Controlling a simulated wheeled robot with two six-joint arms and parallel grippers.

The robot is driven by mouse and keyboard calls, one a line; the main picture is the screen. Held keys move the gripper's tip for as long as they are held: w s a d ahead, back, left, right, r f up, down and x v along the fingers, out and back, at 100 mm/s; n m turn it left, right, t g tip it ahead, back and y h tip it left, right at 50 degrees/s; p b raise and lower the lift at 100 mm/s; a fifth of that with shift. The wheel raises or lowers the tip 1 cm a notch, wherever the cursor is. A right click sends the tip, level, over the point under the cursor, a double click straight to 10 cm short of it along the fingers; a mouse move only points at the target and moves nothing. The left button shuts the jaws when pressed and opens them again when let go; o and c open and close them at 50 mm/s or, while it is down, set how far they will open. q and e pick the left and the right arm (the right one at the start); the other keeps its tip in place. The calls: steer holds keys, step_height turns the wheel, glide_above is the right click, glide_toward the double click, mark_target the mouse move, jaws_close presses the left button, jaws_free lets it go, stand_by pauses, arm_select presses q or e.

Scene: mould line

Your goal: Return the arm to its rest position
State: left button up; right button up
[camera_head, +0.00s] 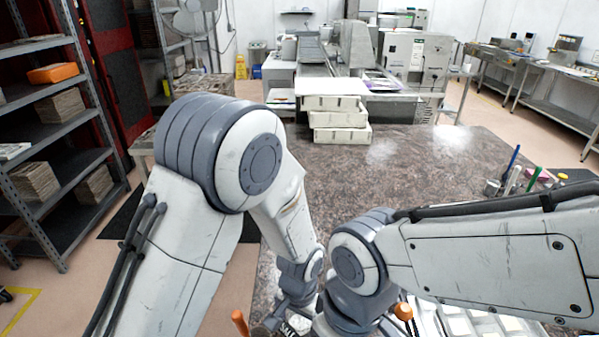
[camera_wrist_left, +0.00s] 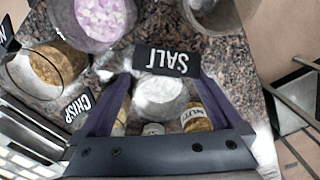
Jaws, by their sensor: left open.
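My left arm comes in from the left in the head view and bends down to the counter, with its wrist at the bottom centre. In the left wrist view my left gripper (camera_wrist_left: 157,82) is open, with dark fingers to either side of a container of white salt (camera_wrist_left: 160,95). Its black SALT label (camera_wrist_left: 167,61) reads upside down. I cannot tell whether the fingers touch it. My right arm comes in from the right in the head view and its gripper is out of view.
The speckled counter (camera_head: 420,160) holds stacked pale boxes (camera_head: 338,118) at its far edge and pens at right. Around the left gripper stand a purple-filled bowl (camera_wrist_left: 100,18), a glass jar (camera_wrist_left: 48,68) and a NUTT-labelled jar (camera_wrist_left: 195,120). A shelf rack (camera_head: 60,150) stands left.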

arm_select(q)
steer(key=shift+f, duration=0.1)
steer(key=shift+f, duration=0.2)
step_height(320, 180, up, 11)
steer(key=b, duration=0.1)
step_height(320, 180, down, 12)
steer(key=shift+s+f+p, duration=0.1)
steer(key=shift+f+p, duration=0.05)
steer(key=shift+p, duration=0.5)
steer(key=r, duration=0.3)
steer(key=r+b, duration=0.1)
steer(key=shift+w+d+r, duration=0.2)
steer(key=shift+w+r, duration=0.15)
steer(key=shift+w, duration=0.05)
steer(key=shift+w+d+r, duration=0.35)
steer(key=shift+w+r, duration=0.05)
steer(key=shift+w, duration=0.05)
